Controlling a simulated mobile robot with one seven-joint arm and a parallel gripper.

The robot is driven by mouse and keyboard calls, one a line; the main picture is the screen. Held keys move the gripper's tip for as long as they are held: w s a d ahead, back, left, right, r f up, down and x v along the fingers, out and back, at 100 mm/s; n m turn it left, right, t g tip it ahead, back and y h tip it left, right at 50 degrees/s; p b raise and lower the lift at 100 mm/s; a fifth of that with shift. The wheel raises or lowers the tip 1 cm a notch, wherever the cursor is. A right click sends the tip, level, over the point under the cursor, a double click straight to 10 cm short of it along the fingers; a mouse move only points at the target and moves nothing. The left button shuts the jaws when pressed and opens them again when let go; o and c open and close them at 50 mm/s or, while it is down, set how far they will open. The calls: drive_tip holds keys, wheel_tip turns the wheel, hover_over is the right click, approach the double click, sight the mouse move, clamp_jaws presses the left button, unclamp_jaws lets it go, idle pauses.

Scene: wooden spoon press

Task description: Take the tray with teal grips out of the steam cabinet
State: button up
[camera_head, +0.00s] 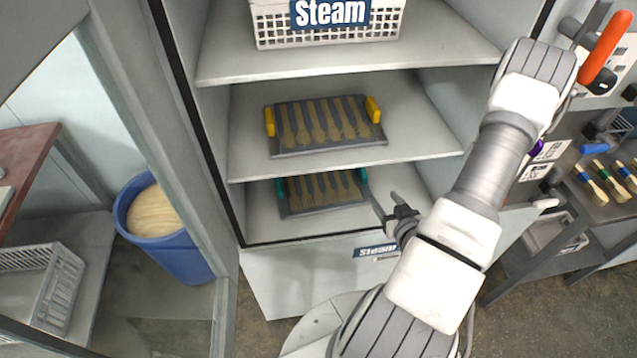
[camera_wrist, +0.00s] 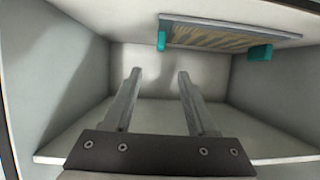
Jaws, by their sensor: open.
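The tray with teal grips (camera_head: 320,205) lies on the lowest visible level of the steam cabinet (camera_head: 290,275), with slotted spoon shapes on it. Its left teal grip (camera_head: 280,188) shows clearly; the right teal grip (camera_head: 362,177) is close to my finger. My gripper (camera_head: 379,193) is at the opening, by the tray's right end in the head view. In the wrist view, the tray (camera_wrist: 285,38) shows at the upper right, beyond and to the right of the fingertips. My gripper (camera_wrist: 159,74) is open, with nothing between the fingers.
A tray with yellow grips (camera_head: 325,147) sits on the shelf (camera_head: 415,148) directly above. A white basket (camera_head: 330,30) labelled Steam stands on the top shelf. A blue bin (camera_head: 165,240) stands left of the cabinet.

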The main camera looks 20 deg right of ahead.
drive_tip(key=b, duration=0.6)
approach(363, 169)
drive_tip(key=shift+s+a+f, duration=0.1)
drive_tip(key=shift+s, duration=0.5)
drive_tip(key=shift+s+a+f, duration=0.1)
drive_tip(key=shift+s+f, duration=0.05)
drive_tip(key=shift+s, duration=0.45)
drive_tip(key=b+x, duration=0.3)
drive_tip(key=b, duration=0.4)
drive_tip(key=b+x, duration=0.1)
drive_tip(key=b, duration=0.5)
drive_tip(key=shift+w, duration=0.3)
drive_tip(key=shift+b, duration=0.45)
drive_tip(key=shift+w+r+b+x, duration=0.15)
drive_tip(key=shift+b+x, duration=0.1)
drive_tip(key=shift+x, duration=1)
drive_tip(key=shift+r+b+x, duration=0.2)
drive_tip(key=shift+b+x, duration=0.1)
drive_tip(key=shift+x, duration=1)
drive_tip(key=shift+w+r+b+x, duration=0.15)
drive_tip(key=shift+b+x, duration=0.1)
drive_tip(key=shift+x, duration=1)
clamp_jaws()
